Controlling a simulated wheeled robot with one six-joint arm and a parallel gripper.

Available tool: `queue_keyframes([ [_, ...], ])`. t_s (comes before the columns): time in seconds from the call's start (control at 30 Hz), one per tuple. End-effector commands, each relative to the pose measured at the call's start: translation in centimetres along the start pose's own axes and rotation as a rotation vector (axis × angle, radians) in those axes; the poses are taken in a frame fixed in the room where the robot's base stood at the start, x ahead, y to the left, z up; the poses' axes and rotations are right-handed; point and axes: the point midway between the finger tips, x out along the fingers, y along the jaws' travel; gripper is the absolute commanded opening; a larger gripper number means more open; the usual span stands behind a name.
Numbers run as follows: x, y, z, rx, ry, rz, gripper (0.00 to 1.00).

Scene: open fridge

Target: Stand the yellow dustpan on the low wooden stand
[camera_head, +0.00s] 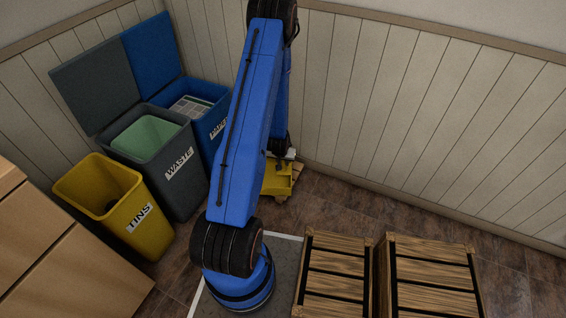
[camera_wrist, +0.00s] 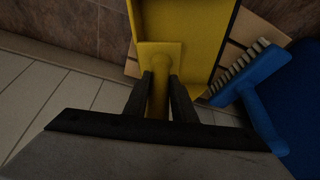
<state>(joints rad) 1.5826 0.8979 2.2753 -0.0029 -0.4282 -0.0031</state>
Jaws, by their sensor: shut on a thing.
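The yellow dustpan (camera_head: 277,180) is in the head view, partly behind my blue arm, close to the back wall. In the wrist view the dustpan (camera_wrist: 190,25) has its pan at the top and its handle toward me. My gripper (camera_wrist: 161,82) is shut on the handle, one black finger on each side. The low wooden stand (camera_wrist: 250,30) shows as pale slats behind and beside the dustpan. Its edge (camera_head: 297,171) also shows in the head view. I cannot tell whether the dustpan touches the stand. My arm hides much of the gripper in the head view.
A blue brush (camera_wrist: 262,105) with pale bristles lies beside the dustpan, right of my gripper. Yellow (camera_head: 150,222), grey (camera_head: 180,165) and blue (camera_head: 218,125) bins stand at the left. Two wooden crates (camera_head: 335,270) (camera_head: 432,275) are at front right. Floor near the right wall is clear.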

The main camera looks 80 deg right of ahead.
Motion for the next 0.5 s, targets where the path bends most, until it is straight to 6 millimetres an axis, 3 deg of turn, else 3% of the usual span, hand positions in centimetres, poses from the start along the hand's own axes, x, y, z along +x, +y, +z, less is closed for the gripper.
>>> queue_keyframes([
  [0.1,0.23,0.00,0.10,0.000,0.000,0.000,0.00],
  [0.13,0.27,0.00,0.13,0.000,0.000,0.000,0.26],
  [0.2,0.23,0.00,0.11,0.000,0.000,0.000,0.42],
  [0.5,0.18,0.00,0.08,0.000,0.000,0.000,0.42],
])
